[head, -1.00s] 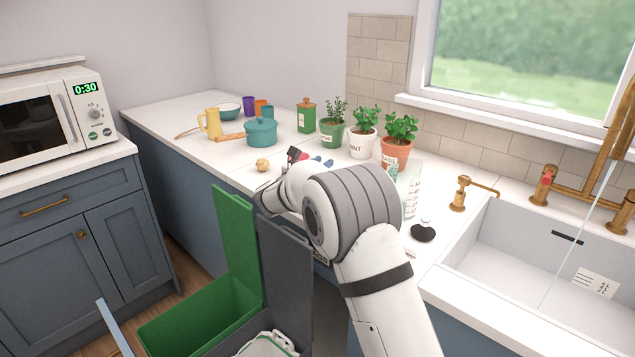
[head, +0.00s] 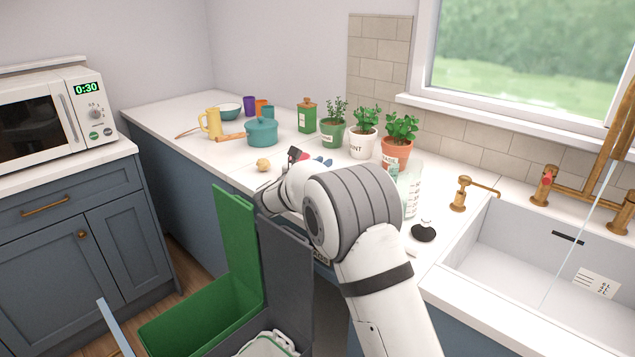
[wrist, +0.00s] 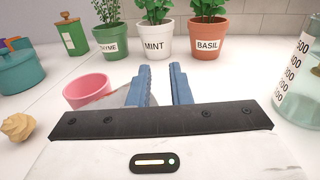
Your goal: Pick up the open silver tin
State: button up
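My gripper (wrist: 160,68) is low over the counter, its two blue fingers apart with a narrow gap and nothing seen between them. In the head view my gripper (head: 322,161) is mostly hidden behind my arm. In the wrist view a grey, metal-looking piece (wrist: 116,98) shows just left of the left finger, partly hidden by the gripper. It may be part of the silver tin, but I cannot tell. A pink round open vessel (wrist: 88,90) is beside it. No whole silver tin is clear in either view.
Potted thyme (wrist: 108,38), mint (wrist: 154,46) and basil (wrist: 207,40) stand behind the fingers. A glass bottle (wrist: 298,85) is at right; a beige lump (wrist: 18,127), teal pot (wrist: 18,72) and green canister (wrist: 72,36) are left. An open green bin (head: 200,312) stands below the counter.

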jog(key=o, duration=1.5)
jog(key=shift+o, duration=0.2)
